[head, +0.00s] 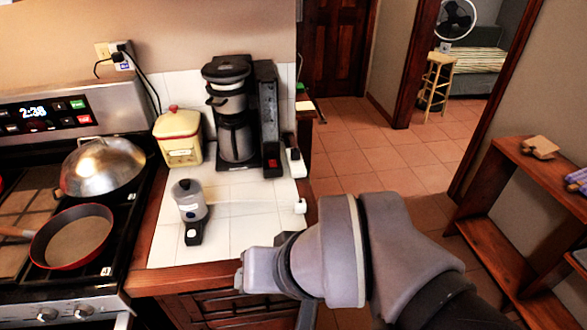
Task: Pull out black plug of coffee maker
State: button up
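The coffee maker (237,125), black and silver with a carafe, stands upright at the back of the white tiled counter. A black plug (117,47) sits at the wall outlet (102,50) above the stove. Dark cords run from there; one drops down to the right behind the yellow tin, and its far end is hidden. My arm reaches in from the lower right, over the counter's front right corner, well away from the outlet. The gripper fingers do not show, so I cannot see whether they are open or hold anything.
A yellow tin (178,138) with a red lid stands left of the coffee maker. A small grinder-like appliance (189,205) stands in front. The stove (68,310) at left holds a domed wok (103,165) and a red pan (75,238). Tiled floor (350,162) is open behind.

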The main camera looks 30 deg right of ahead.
aim_at(295, 153)
jog(key=l+u, duration=0.25)
jog(key=l, duration=0.25)
jog(key=l+u, duration=0.2)
jog(key=l, duration=0.25)
jog(key=k+l+u, duration=0.1)
jog(key=l+u, duration=0.15)
jog(key=l, duration=0.25)
jog(key=k+l+u, duration=0.1)
jog(key=l+u, duration=0.15)
jog(key=l, duration=0.2)
jog(key=k+l+u, duration=0.25)
jog(key=l, duration=0.2)
jog(key=i+l+u, duration=0.45)
jog(key=i+l, duration=0.45)
